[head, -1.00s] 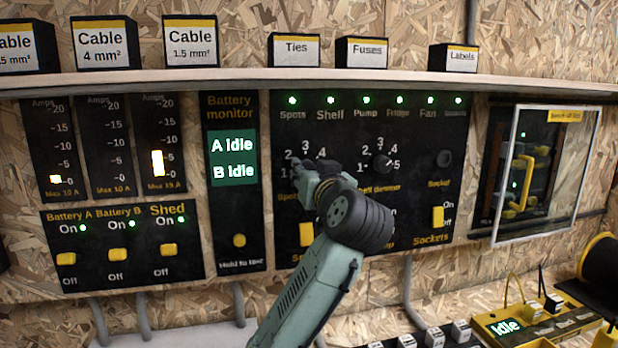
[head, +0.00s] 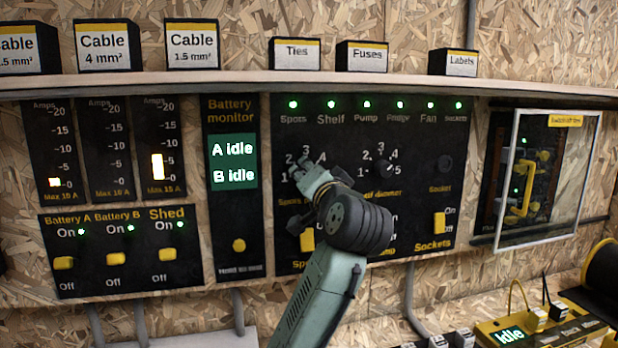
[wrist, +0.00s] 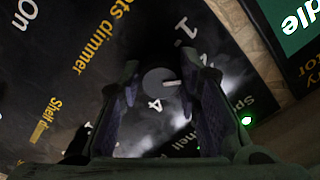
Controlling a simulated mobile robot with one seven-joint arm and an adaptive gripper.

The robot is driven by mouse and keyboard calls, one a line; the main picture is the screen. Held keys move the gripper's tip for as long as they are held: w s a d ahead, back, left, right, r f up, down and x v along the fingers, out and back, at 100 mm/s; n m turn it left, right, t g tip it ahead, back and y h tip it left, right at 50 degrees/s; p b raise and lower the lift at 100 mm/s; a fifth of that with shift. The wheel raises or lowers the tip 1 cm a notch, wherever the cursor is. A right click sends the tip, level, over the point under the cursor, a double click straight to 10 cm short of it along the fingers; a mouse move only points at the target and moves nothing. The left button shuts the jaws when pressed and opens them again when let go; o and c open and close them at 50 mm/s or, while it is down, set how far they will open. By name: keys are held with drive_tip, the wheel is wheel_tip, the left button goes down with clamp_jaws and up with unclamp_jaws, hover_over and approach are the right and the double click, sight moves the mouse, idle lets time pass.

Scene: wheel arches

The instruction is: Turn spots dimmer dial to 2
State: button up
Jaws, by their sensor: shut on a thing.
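The spots dimmer dial is mostly covered by my gripper (head: 304,176) in the head view. Its numbers 1 to 4 show around the fingertips. In the wrist view the round grey dial (wrist: 157,82) sits between the two fingers of my gripper (wrist: 163,92), which is shut on it. A short white mark on the dial points to the right in that view, on the side between the printed 1 and 4. The numbers between them are hidden by the finger and glare, so I cannot tell the exact setting.
The shelf dimmer dial (head: 383,168) is just right of my gripper. A yellow spots switch (head: 307,239) lies below it. The battery monitor (head: 234,160) is to the left, a shelf (head: 300,83) above, and a clear-fronted box (head: 540,180) at the right.

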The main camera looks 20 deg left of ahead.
idle(0.3)
drive_tip(key=o, duration=1.1)
drive_tip(key=shift+o, duration=0.2)
drive_tip(key=v, duration=1.2)
